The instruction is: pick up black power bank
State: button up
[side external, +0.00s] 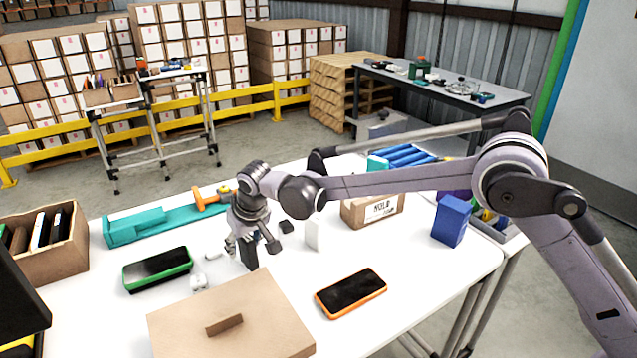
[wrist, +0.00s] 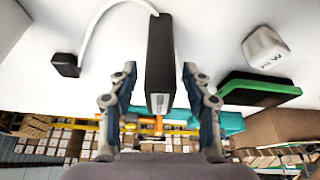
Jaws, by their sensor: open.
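The black power bank (wrist: 160,50) shows in the wrist view as a dark slim block with a pale end. A white cable runs from its far end to a small black plug (wrist: 66,65). My gripper (wrist: 159,78) is open, with one finger on each side of the power bank and visible gaps between. In the side view my gripper (side external: 251,243) points down at the white table, and a dark block (side external: 249,254), apparently the power bank, shows below and between its fingers, partly hidden.
A green-edged phone (side external: 157,269) and white adapter (side external: 198,283) lie left of my gripper. A cardboard box (side external: 232,315) and orange-edged phone (side external: 350,292) are in front. A teal tray (side external: 135,228) stands behind left; a white block (side external: 311,234) and labelled carton (side external: 358,212) stand right.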

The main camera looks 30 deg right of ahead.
jog(key=shift+x, duration=0.75)
grip_shut()
jog(key=shift+r, duration=0.2)
